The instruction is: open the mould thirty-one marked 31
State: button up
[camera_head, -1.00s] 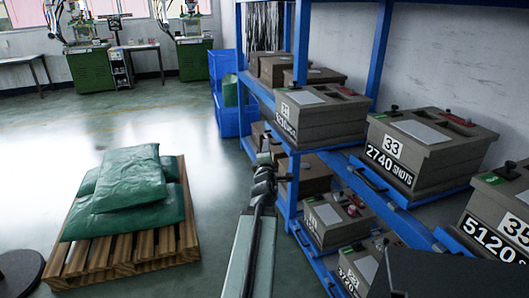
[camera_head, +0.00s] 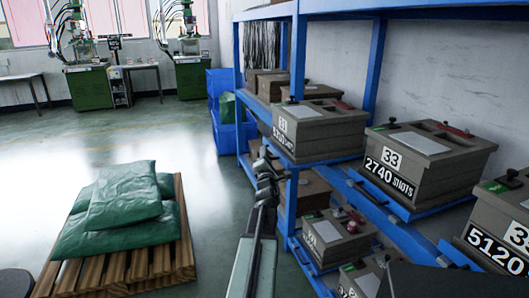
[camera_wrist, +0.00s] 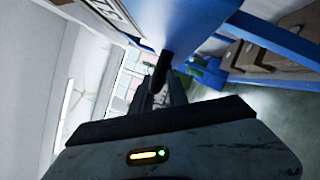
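No label clearly reads 31. Grey-brown box moulds with white number plates sit on the blue rack. On the upper level, one mould (camera_head: 318,131) has a label too small to read surely, and beside it stands a mould marked 33 (camera_head: 428,160) with "2740 SHOTS". A mould (camera_head: 497,225) with "5120" is cut off at the right edge. Lower moulds (camera_head: 338,237) have unclear labels. My gripper (camera_head: 265,166) is at the rack's left front, apart from the moulds as far as I can see.
The blue rack (camera_head: 290,195) fills the right side, its post close to my arm. Left of my arm, a wooden pallet (camera_head: 125,270) carries green sacks (camera_head: 123,195). Blue bins (camera_head: 227,130) stand behind. Open floor (camera_head: 95,140) lies toward the green machines (camera_head: 92,88).

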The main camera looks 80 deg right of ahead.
jog(key=shift+w+d+r, duration=0.1)
jog(key=shift+d+r, duration=0.05)
jog(key=shift+d, duration=0.3)
grip_shut()
dwell(1.1)
